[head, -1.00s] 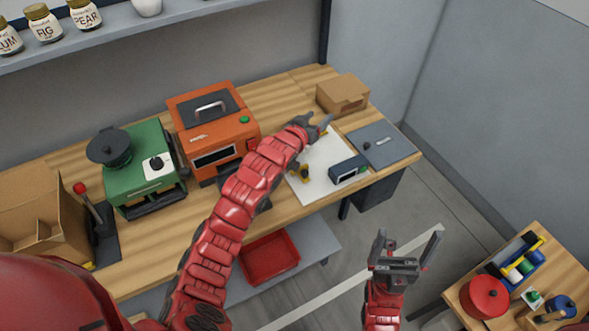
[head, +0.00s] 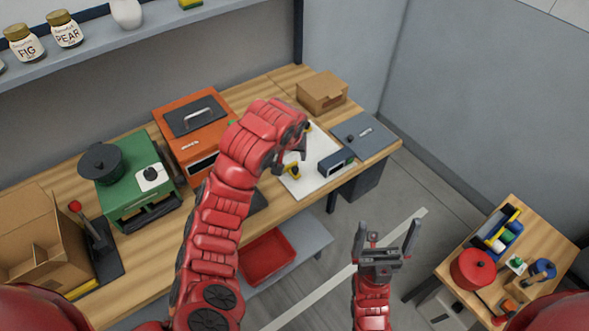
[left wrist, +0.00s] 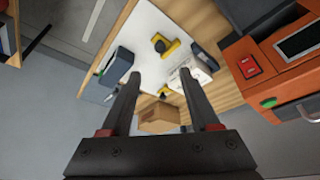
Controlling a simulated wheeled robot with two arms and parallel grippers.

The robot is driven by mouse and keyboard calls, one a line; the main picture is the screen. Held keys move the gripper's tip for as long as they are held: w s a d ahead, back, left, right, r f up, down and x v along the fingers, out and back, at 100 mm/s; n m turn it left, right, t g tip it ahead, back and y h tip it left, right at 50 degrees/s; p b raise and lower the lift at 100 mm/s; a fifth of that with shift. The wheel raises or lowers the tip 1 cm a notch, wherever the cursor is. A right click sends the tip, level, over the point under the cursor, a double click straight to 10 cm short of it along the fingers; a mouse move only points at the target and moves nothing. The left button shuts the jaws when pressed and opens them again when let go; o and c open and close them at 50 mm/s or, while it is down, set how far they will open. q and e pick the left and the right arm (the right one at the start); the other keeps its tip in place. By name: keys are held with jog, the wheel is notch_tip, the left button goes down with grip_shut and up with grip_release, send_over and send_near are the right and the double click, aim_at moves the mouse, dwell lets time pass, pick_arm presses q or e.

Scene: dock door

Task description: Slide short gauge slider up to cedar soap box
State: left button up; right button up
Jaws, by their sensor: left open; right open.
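In the left wrist view a yellow slider with a black knob (left wrist: 163,44) stands on a white board (left wrist: 142,22). A second yellow-and-black piece (left wrist: 166,91) is near the board's edge; I cannot tell which is the short one. A dark blue box (left wrist: 119,66) and a small pale box with print (left wrist: 182,78) are on either side; I cannot read which is cedar soap. In the head view one yellow-and-black piece (head: 293,171) shows below my left gripper (head: 290,155). That gripper is open and empty above the board. My right gripper (head: 387,236) is open and empty, away from the bench.
A cardboard box (head: 323,93) stands behind the board. A grey plate with a knob (head: 372,138) is at the bench's right end. An orange machine (head: 180,118) and a green machine (head: 128,185) stand left. A small side table (head: 540,235) holds several items.

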pick_arm(q)
jog(key=b, duration=0.5)
send_near(295, 169)
notch_tip(295, 169, down, 2)
jog(key=p+x, duration=0.1)
jog(key=x, duration=0.1)
jog(key=p+x, duration=0.1)
jog(key=shift+w+d+f, duration=0.15)
jog(key=shift+w+f, duration=0.05)
jog(key=shift+w, duration=0.3)
jog(key=shift+w+f+p, duration=0.2)
jog(key=shift+f+p, duration=0.1)
jog(key=shift+f, duration=0.4)
jog(key=shift+w+f, duration=0.2)
jog(key=shift+f, duration=0.25)
grip_shut()
